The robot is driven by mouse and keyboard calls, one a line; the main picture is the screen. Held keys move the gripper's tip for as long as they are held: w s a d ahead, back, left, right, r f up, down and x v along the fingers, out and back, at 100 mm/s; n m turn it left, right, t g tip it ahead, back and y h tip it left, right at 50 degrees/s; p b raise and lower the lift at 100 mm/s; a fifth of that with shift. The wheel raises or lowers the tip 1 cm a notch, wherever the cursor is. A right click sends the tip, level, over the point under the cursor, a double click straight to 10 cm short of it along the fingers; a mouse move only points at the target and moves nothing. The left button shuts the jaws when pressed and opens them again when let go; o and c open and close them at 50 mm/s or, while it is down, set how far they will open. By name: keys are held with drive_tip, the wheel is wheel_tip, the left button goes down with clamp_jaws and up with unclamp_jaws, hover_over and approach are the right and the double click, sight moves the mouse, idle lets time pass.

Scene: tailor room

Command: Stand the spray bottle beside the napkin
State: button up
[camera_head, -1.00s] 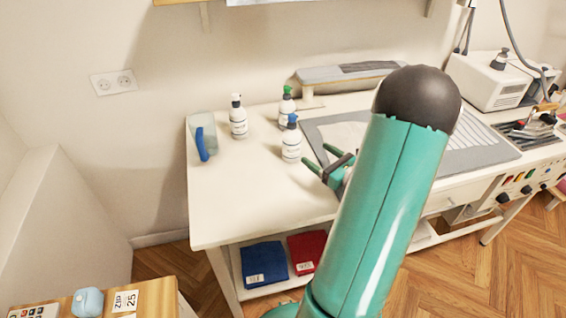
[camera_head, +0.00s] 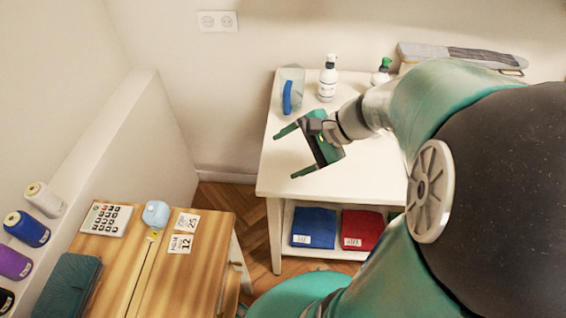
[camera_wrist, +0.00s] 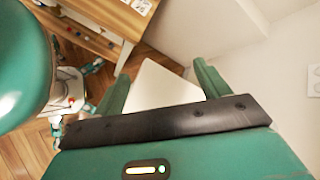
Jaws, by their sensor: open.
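A white bottle with a black spray top (camera_head: 327,82) stands upright on the white table (camera_head: 280,182), near its back. A bottle with a green top (camera_head: 381,74) stands to its right, partly hidden by my arm. The blue-topped bottle from the earlier view does not show now. My gripper (camera_head: 291,153) is open and empty above the table's left part, fingers pointing left, in front of the black-topped bottle. In the wrist view its fingers (camera_wrist: 160,70) frame bare table. A folded teal item (camera_head: 70,286) lies on the wooden table; I cannot tell if it is the napkin.
A clear container with a blue handle (camera_head: 288,95) stands at the white table's back left. Folded blue (camera_head: 314,226) and red cloths (camera_head: 361,229) lie on the shelf below. The wooden table (camera_head: 190,275) holds a calculator (camera_head: 106,218), a small blue object (camera_head: 156,213) and cards.

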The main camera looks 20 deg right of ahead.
drive_tip(key=s+a+r+n+h, duration=0.5)
drive_tip(key=s+r+n+h, duration=0.2)
drive_tip(key=n, duration=0.7)
drive_tip(key=shift+s+a+n+t+h, duration=0.3)
drive_tip(key=shift+s+a+t+h, duration=0.1)
drive_tip(key=shift+h, duration=0.1)
drive_tip(key=shift+d+r, duration=0.1)
drive_tip(key=shift+d, duration=0.05)
